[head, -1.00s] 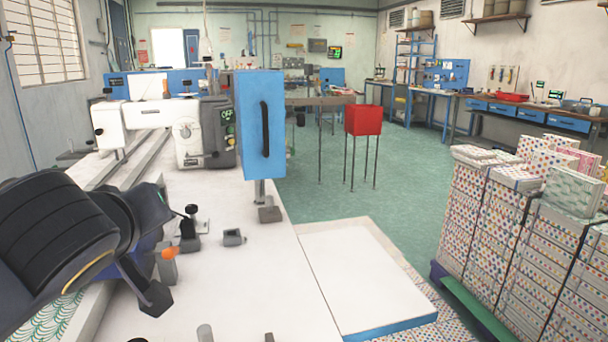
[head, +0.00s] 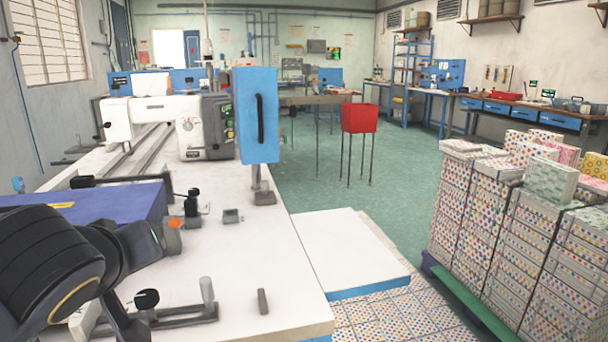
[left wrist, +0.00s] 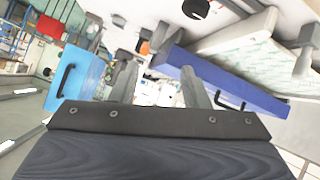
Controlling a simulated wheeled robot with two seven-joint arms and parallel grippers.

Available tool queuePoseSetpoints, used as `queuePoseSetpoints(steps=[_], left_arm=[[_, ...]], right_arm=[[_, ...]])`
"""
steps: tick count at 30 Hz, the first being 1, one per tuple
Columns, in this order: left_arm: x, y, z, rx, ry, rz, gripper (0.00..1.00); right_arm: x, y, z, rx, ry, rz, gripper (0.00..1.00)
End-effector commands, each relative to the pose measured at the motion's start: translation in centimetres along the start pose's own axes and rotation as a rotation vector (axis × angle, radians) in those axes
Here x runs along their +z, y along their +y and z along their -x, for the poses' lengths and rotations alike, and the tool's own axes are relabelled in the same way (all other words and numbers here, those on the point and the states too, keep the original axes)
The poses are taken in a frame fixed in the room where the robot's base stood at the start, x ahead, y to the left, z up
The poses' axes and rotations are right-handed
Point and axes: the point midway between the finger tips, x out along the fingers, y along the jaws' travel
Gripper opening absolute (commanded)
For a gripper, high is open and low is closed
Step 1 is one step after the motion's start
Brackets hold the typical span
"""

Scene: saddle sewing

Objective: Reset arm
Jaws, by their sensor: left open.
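My left arm fills the lower left of the head view. Its gripper fingers cannot be made out clearly there. In the left wrist view my left gripper (left wrist: 158,74) shows two grey fingers spread apart with nothing between them. Beyond them are the white worktop and the blue panel with a black handle (left wrist: 76,78). A long blue-purple block (left wrist: 215,82) lies beyond the right finger; it also shows behind my arm in the head view (head: 125,203). My right gripper is in neither view.
A white sewing machine (head: 190,128) and the blue panel (head: 257,115) stand at the back of the white table (head: 250,285). Small black-knobbed clamps (head: 192,202) stand on it. Stacked patterned boxes (head: 480,210) are at right.

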Motion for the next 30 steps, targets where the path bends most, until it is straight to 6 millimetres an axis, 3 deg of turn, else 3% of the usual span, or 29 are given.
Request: queuePoseSetpoints(steps=[8,16,21,30], left_arm=[[7.4,-5.0,-2.9,-0.02,-0.168,-0.115,0.42],[18.7,-10.8,-5.2,0.046,-0.408,-0.218,0.42],[24.5,-12.8,-5.6,0.123,-0.507,-0.24,0.42],[32.3,-14.4,-5.9,0.264,-0.597,-0.235,0.42]], right_arm=[[1.0,0.9,-1.9,0.0,0.0,0.0,0.36],[2.2,2.0,-4.3,0.0,0.0,0.0,0.36],[2.8,2.5,-5.5,0.0,0.0,0.0,0.36],[3.6,3.3,-7.1,0.0,0.0,0.0,0.36]])
